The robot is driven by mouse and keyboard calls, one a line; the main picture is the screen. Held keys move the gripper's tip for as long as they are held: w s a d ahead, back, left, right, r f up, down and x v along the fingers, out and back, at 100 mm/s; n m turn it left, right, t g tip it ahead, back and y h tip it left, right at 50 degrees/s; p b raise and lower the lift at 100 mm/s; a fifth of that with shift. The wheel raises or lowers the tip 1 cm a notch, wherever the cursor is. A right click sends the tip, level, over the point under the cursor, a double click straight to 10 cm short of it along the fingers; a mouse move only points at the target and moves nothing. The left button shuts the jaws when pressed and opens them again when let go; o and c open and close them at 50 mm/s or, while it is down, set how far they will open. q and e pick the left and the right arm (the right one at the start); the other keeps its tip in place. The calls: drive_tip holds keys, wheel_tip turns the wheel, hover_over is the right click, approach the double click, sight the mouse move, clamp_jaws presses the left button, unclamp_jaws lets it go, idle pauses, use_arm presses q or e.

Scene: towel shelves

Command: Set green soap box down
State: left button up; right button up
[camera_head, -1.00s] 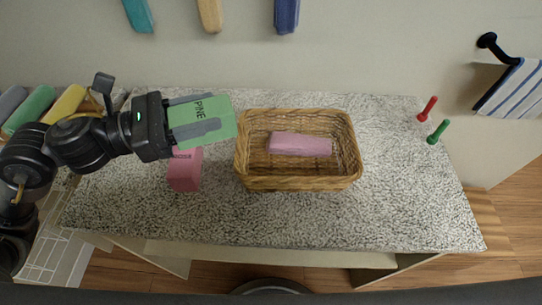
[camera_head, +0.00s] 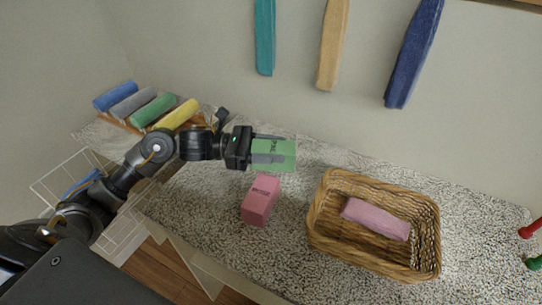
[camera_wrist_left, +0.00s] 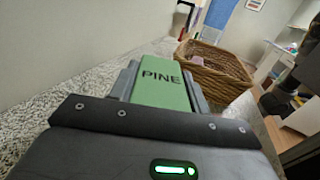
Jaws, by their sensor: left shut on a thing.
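The green soap box (camera_head: 283,148), marked PINE, is held between the fingers of my left gripper (camera_head: 268,150). In the head view it is over the back part of the speckled counter, behind the pink box and left of the basket. In the left wrist view the green soap box (camera_wrist_left: 160,84) sits between both fingers, with its lettering up. I cannot tell whether its underside touches the counter. My right gripper is not in view.
A pink box (camera_head: 260,200) stands on the speckled counter (camera_head: 215,222). A wicker basket (camera_head: 322,225) holds a folded pink towel (camera_head: 376,219). Rolled towels lie at the left, including a yellow one (camera_head: 178,115). Towels hang on the back wall.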

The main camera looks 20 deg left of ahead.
use_arm(q)
drive_tip(key=shift+w+a+f, duration=0.35)
drive_tip(key=shift+w+f, duration=0.15)
drive_tip(key=shift+f, duration=0.2)
wheel_tip(320, 180, down, 2)
drive_tip(key=shift+f+p, duration=0.15)
drive_tip(key=shift+p, duration=0.5)
drive_tip(key=shift+f, duration=0.35)
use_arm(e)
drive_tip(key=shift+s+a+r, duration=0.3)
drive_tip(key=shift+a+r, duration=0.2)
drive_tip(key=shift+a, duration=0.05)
use_arm(q)
drive_tip(key=shift+f, duration=0.1)
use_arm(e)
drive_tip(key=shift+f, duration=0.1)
